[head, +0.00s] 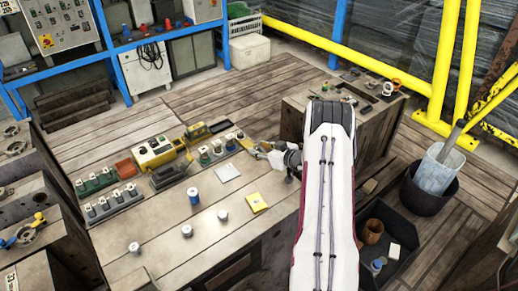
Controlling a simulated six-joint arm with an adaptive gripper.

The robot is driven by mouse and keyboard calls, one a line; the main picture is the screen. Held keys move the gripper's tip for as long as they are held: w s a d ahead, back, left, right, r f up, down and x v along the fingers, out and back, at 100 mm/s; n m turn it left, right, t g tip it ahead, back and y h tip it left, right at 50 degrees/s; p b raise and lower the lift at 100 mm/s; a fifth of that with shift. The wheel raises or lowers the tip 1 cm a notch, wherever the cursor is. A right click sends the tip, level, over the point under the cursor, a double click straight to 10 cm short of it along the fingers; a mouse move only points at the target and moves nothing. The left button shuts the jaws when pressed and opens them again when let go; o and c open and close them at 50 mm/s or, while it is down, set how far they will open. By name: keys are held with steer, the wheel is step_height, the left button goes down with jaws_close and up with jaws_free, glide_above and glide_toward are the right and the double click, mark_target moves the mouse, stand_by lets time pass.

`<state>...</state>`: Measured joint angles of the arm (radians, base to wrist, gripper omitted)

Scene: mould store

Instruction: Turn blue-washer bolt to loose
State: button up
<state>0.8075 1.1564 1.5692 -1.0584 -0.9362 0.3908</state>
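I cannot make out a blue-washer bolt for certain in the head view. A small blue part (8,242) sits on top of a dark block at the left edge. It is too small to tell whether it is the bolt's washer. A yellow part (38,218) sits near it on a round fitting. My gripper (254,149) is at the far right part of the wooden bench (160,250), beside a row of small grey-topped pieces (218,147). It is far to the right of the blue part. Its fingers are too small to tell open from shut.
A wooden block with small parts (299,106) stands at the back right. A dark bin (372,212) lies right of my arm.

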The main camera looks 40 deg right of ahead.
steer(key=shift+w+f, duration=0.1)
steer(key=shift+w, duration=0.25)
jaws_close()
steer(key=shift+d+n+y, duration=0.2)
steer(key=shift+n+y, duration=1.1)
steer(key=shift+y, duration=0.2)
steer(key=shift+w+d+f+n+g+y, duration=0.1)
steer(key=shift+n+g+y, duration=0.45)
steer(key=shift+n+y, duration=0.35)
steer(key=shift+d+n+g+y, duration=0.1)
steer(key=shift+n+g+y, duration=0.45)
steer(key=shift+n+y, duration=0.35)
